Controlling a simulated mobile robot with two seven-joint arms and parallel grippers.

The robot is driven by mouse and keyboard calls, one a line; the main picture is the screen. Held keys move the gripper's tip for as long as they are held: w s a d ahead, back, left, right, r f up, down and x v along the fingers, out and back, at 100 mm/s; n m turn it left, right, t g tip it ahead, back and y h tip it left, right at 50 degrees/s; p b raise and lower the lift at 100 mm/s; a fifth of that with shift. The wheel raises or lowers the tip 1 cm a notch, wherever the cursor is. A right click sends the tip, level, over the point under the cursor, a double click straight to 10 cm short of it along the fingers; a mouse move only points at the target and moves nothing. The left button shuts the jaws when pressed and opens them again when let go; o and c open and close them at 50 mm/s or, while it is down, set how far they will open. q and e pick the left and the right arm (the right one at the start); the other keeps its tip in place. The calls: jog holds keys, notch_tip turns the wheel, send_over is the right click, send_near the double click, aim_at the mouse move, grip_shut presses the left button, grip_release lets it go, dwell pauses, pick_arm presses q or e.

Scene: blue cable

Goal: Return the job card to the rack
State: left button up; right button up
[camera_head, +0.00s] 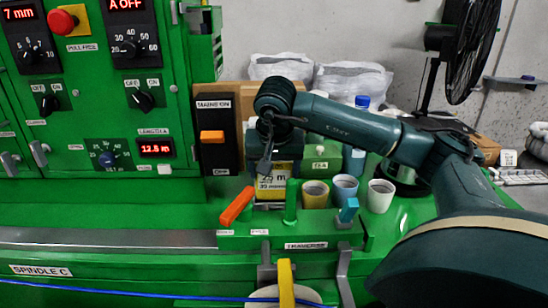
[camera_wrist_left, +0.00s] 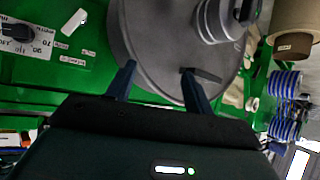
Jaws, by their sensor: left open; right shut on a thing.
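The job card (camera_head: 274,184), white and yellow with dark print, is upright behind the levers at the middle of the head view. My right gripper (camera_head: 264,160) reaches down to its upper edge and is shut on it; the arm's end hides the card's upper left. I cannot tell whether the card touches the surface below, and no rack can be made out with certainty. My left gripper (camera_wrist_left: 160,76) shows only in the left wrist view; it is open and empty, in front of a large grey round machine part (camera_wrist_left: 160,35).
A black switch panel (camera_head: 216,150) stands left. A blue cable (camera_head: 130,294) crosses the front.

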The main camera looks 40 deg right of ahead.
aim_at(274, 187)
jog(key=shift+f, duration=0.25)
dwell(0.4)
jog(key=shift+a+f+b, duration=0.1)
jog(key=shift+f+b, duration=0.95)
jog(key=shift+f, duration=0.3)
jog(key=shift+f, duration=0.35)
dwell(0.3)
jog(key=o, duration=1)
jog(key=shift+o, duration=0.2)
